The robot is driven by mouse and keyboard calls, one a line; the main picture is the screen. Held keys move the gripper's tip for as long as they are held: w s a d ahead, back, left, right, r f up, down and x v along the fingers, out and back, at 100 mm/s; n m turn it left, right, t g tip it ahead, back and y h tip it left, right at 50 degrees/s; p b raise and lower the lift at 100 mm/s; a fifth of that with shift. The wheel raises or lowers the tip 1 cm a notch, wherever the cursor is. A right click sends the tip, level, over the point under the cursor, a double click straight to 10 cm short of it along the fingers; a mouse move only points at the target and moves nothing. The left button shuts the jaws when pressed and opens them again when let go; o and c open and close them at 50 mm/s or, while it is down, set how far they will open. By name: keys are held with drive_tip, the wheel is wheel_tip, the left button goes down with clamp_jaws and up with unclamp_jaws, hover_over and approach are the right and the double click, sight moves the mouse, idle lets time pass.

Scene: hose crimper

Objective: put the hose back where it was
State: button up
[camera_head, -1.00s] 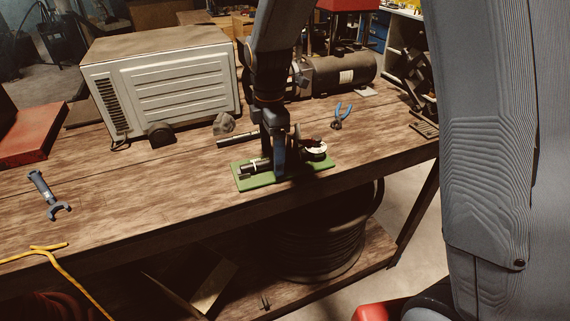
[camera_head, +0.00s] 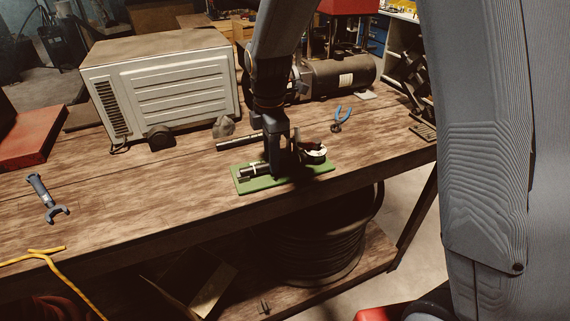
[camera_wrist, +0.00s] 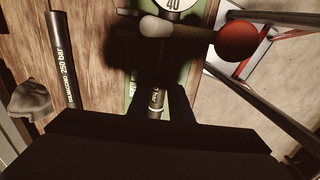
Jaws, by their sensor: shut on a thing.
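A short black hose piece with a pale band (camera_head: 255,170) lies low over the green base (camera_head: 262,184) on the workbench. It also shows in the wrist view (camera_wrist: 157,98), between the dark fingers. My gripper (camera_head: 283,168) is down at the green base and shut on this piece; the fingers hide its right part, and I cannot tell whether it touches the base. A round white dial (camera_head: 316,150) sits just right of my gripper, and its top shows in the wrist view (camera_wrist: 175,4).
A black tube marked 250 bar (camera_wrist: 62,60) lies behind the base. Blue-handled pliers (camera_head: 341,115) lie to the right, a grey box (camera_head: 165,85) stands behind left. A blue wrench (camera_head: 45,196) lies far left. The bench front left of the base is clear.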

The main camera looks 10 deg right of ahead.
sight(254, 166)
drive_tip(key=shift+o, duration=1.2)
clamp_jaws()
drive_tip(key=shift+a, duration=0.1)
drive_tip(key=shift+s+a+p, duration=0.15)
drive_tip(key=shift+s+a, duration=0.05)
drive_tip(key=shift+a, duration=0.55)
drive_tip(key=shift+s+a+p, duration=0.15)
drive_tip(key=shift+a+p, duration=0.05)
drive_tip(key=shift+a, duration=0.55)
drive_tip(key=shift+s+a+p, duration=0.15)
drive_tip(key=shift+s+a, duration=0.05)
drive_tip(key=shift+a, duration=0.55)
drive_tip(key=shift+r, duration=0.15)
drive_tip(key=shift+r+p, duration=2.6)
drive_tip(key=shift+r, duration=0.75)
